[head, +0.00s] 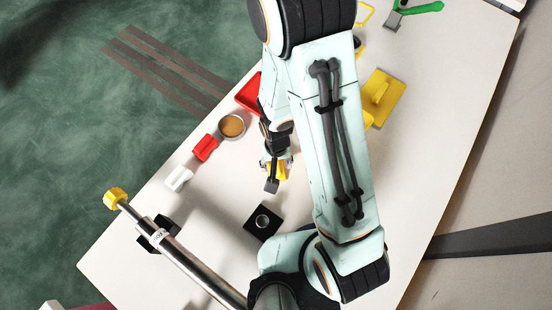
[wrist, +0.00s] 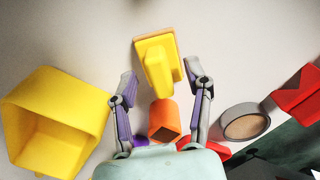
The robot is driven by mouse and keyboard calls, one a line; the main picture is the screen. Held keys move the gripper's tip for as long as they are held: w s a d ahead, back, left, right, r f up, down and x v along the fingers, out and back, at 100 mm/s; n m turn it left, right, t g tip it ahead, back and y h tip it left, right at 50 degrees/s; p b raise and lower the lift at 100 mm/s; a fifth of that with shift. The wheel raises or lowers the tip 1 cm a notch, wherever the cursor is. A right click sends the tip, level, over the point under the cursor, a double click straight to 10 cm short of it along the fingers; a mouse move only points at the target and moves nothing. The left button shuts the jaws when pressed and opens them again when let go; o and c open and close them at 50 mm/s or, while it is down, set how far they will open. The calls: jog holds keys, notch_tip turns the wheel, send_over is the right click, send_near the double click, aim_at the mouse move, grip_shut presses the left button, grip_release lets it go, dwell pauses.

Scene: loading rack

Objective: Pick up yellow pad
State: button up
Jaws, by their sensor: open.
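The yellow pad (wrist: 157,62), a flat plate with a raised block-like grip, lies on the white table in the wrist view. My gripper (wrist: 161,76) is open and empty, with its fingers on either side of the pad's raised part. I cannot tell how far above the table the fingertips are. In the head view my gripper (head: 273,176) points down, and a bit of yellow (head: 284,170) shows beside it, mostly hidden. An orange block (wrist: 164,121) lies between the fingers, nearer my palm.
A hollow yellow container (wrist: 55,118) lies left, and a round grey dish (wrist: 245,122) and red block (wrist: 299,91) right. The head view shows a yellow plate with a handle (head: 381,96), white block (head: 178,178) and black square holder (head: 262,222). The table's front is largely clear.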

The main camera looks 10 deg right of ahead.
jog(key=shift+f, duration=0.1)
grip_shut()
dwell(0.3)
notch_tip(320, 180, up, 10)
dwell(0.5)
